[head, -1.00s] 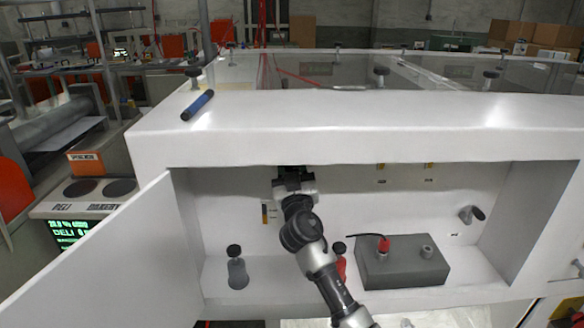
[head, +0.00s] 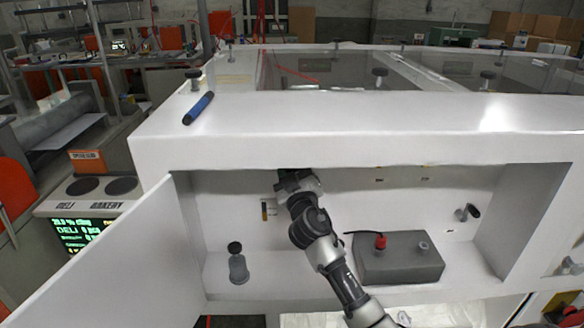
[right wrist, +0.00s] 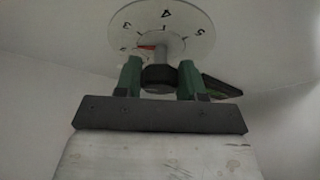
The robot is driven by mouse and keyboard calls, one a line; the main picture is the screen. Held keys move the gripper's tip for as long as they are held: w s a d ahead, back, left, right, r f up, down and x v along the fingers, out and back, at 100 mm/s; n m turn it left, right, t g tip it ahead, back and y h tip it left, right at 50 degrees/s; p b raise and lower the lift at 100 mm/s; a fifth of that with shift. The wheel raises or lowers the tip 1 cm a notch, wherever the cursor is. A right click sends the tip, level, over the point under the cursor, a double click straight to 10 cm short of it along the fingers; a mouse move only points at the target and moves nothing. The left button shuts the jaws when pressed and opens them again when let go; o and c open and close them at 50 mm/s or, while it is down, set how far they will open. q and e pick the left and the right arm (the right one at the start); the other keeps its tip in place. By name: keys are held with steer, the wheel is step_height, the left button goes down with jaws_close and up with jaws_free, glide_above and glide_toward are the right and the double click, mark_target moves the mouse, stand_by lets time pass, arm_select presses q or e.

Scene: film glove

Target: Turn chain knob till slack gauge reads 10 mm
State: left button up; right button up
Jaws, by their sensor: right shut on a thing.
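In the right wrist view, my right gripper (right wrist: 162,78) has its green fingers on either side of a dark knob (right wrist: 158,76), shut on it. The knob sits on a shaft in front of a pale round dial (right wrist: 190,22) with numerals, 3, 4 and 5 among them, and a red pointer (right wrist: 146,47). In the head view the right gripper (head: 292,178) is up under the cabinet's top edge, and the knob is hidden. A small upright strip with orange and black (head: 265,211) on the back wall may be the slack gauge; its reading is too small to tell. My left gripper is not in view.
The open cabinet door (head: 125,260) stands at left. A blue cylinder (head: 198,108) lies on top.

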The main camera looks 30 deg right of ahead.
steer(key=o, duration=0.9)
steer(key=b+v, duration=0.2)
steer(key=v, duration=0.9)
steer(key=shift+w+f, duration=0.1)
